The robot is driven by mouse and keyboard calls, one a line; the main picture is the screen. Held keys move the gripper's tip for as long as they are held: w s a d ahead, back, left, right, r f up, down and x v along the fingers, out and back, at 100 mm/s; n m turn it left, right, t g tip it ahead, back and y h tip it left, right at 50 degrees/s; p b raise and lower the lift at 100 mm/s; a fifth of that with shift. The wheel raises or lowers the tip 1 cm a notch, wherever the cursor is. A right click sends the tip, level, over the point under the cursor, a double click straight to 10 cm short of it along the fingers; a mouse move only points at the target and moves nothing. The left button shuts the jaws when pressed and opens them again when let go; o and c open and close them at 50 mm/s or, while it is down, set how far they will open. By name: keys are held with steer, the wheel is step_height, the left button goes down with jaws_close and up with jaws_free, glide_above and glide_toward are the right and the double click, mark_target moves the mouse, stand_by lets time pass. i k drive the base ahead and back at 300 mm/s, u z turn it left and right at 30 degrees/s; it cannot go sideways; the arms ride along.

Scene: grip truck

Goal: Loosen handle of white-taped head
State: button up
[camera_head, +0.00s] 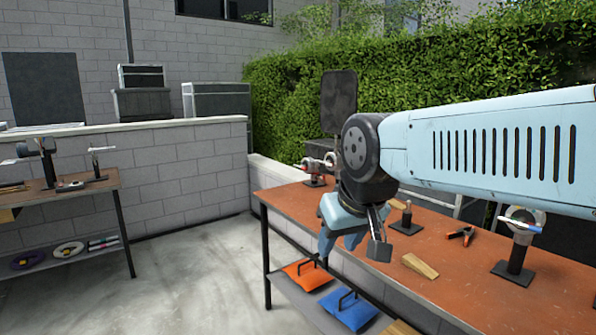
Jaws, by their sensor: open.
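My gripper (352,246) hangs open over the near-left part of the orange-brown table, with nothing visible between its fingers. A grip head (524,220) with a pale round disc and a light handle stands upright on a black post at the right of that table, well to the right of my gripper. Another head (316,172) with red and pale parts stands at the table's far left end, behind my gripper and partly hidden by my arm. A small post-mounted piece (406,218) stands between them. I cannot tell which head carries white tape.
The orange-brown table (455,277) also holds a wooden wedge (420,266) and an orange-black clamp (461,235). Orange (307,275) and blue (347,309) bags lie on its lower shelf. A second table (78,193) stands left. Concrete floor (190,275) between is clear.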

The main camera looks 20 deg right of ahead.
mark_target(327, 163)
steer(key=u, duration=0.1)
steer(key=k, duration=0.4)
steer(key=z, duration=0.4)
steer(key=i, duration=1.8)
steer(key=u, duration=0.7)
